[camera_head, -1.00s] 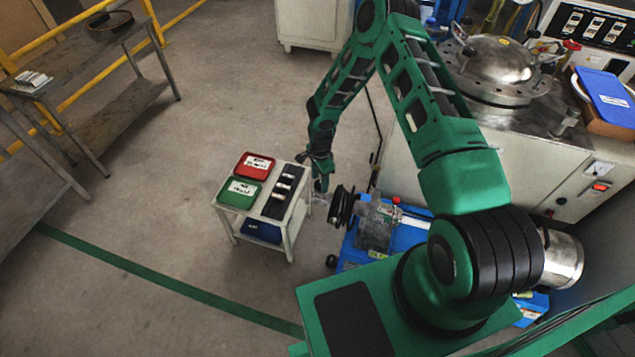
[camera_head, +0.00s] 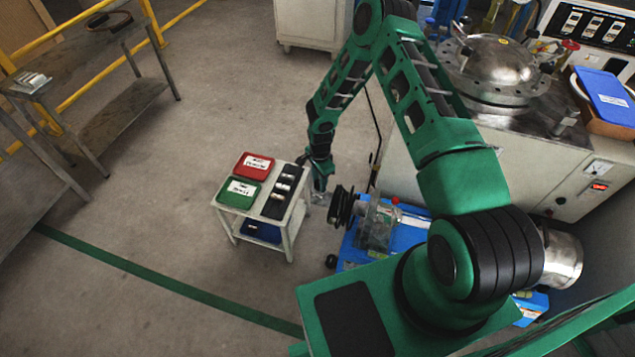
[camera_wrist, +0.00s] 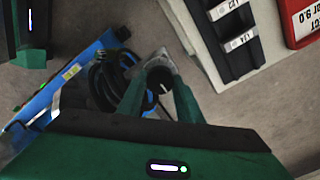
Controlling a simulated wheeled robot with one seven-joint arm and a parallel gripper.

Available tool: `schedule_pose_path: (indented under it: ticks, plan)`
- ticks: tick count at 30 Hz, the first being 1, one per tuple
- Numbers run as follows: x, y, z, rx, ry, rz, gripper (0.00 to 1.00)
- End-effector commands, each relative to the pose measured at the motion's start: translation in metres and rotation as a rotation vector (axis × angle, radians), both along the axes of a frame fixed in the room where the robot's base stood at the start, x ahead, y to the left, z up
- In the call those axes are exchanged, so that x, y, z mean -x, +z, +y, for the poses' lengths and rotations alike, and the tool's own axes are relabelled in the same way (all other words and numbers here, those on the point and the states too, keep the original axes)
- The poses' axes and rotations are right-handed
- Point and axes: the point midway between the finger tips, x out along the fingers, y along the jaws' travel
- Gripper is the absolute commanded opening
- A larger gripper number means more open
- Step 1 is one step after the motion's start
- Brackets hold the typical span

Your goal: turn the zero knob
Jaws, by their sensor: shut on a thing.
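My gripper (camera_head: 320,188) reaches down between the small cart and the blue machine base. In the wrist view my gripper (camera_wrist: 161,65) has its two green fingers closed around a dark round part (camera_wrist: 160,79), which appears to be the zero knob. The fingers cover its sides, and no marks on it can be read. In the head view the knob is too small and hidden to make out. The blue machine base (camera_head: 418,237) carries black ringed or coiled parts (camera_head: 342,206) just right of the gripper.
A small white cart (camera_head: 290,228) stands close left of the gripper. It holds a red tray (camera_head: 254,166), a green tray (camera_head: 239,192) and a black rack (camera_head: 279,202). A large cabinet with a metal vessel (camera_head: 494,65) stands right.

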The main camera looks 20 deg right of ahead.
Motion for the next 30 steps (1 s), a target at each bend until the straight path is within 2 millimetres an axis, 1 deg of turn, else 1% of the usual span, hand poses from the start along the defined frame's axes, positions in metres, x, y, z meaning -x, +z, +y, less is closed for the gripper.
schedule_pose_path:
  ticks: [1,8,30]
  plan:
    - [-0.0046,0.0017,0.0025,-0.004,0.025,-0.01,0.1]
    - [-0.0059,0.002,0.0013,-0.003,0.19,-0.013,0.1]
    - [-0.0084,0.003,0.0007,0.0,0.891,-0.019,0.1]
